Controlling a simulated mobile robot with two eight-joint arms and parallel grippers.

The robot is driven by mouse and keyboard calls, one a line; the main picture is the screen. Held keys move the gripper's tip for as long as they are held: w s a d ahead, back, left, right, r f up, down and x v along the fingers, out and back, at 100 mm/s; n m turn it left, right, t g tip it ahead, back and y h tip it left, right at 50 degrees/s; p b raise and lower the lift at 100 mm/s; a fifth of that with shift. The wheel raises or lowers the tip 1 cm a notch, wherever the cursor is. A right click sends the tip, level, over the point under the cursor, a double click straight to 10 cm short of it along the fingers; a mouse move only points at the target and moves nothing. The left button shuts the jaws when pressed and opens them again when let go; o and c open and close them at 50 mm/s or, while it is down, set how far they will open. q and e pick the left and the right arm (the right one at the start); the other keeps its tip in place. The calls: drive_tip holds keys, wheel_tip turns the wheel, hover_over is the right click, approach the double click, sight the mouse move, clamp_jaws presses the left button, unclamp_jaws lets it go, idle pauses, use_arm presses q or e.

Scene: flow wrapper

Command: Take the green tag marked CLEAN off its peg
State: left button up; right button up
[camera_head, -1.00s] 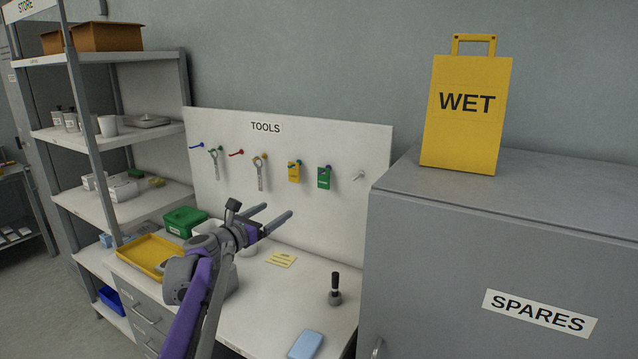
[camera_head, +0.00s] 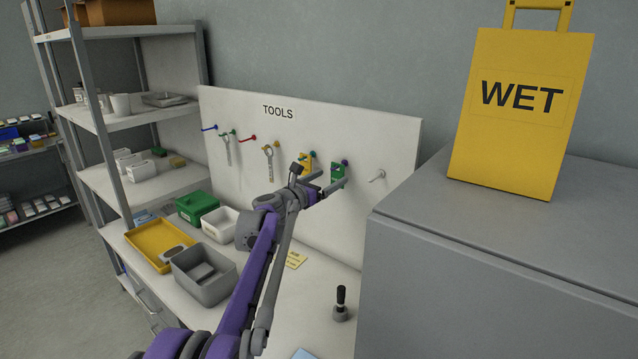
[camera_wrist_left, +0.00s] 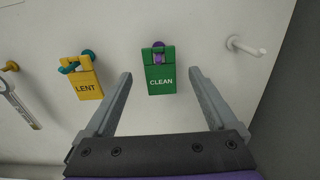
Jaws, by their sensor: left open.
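The green tag marked CLEAN (camera_wrist_left: 160,74) hangs on a purple peg (camera_wrist_left: 155,64) on the white tool board; in the head view the green tag (camera_head: 338,177) is partly covered by my gripper. My left gripper (camera_head: 326,179) is open and empty in front of the board. In the left wrist view its fingers (camera_wrist_left: 160,85) stand to either side of the tag's lower part, with gaps between them and the tag. I cannot tell how far the fingertips are from the board. My right gripper is not in view.
A yellow LENT tag (camera_wrist_left: 87,82) hangs left of the green tag, close to my left finger. A bare pale peg (camera_wrist_left: 247,47) stands to the right. Wrenches hang further left. A grey cabinet (camera_head: 480,270) with a yellow WET sign (camera_head: 520,130) stands on the right.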

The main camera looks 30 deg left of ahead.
sight(337, 171)
use_arm(q)
drive_tip(key=w, duration=0.5)
drive_tip(key=shift+d+p, duration=0.2)
drive_tip(key=shift+p, duration=0.1)
drive_tip(key=shift+s, duration=0.1)
drive_tip(key=c, duration=1.4)
drive_tip(key=shift+r+p, duration=0.45)
drive_tip(key=shift+s, duration=0.1)
drive_tip(key=shift+s+a+b, duration=0.15)
drive_tip(key=shift+s+b, duration=0.35)
drive_tip(key=shift+s, duration=0.9)
drive_tip(key=s+b, duration=0.1)
drive_tip(key=s, duration=0.5)
drive_tip(key=shift+a, duration=0.2)
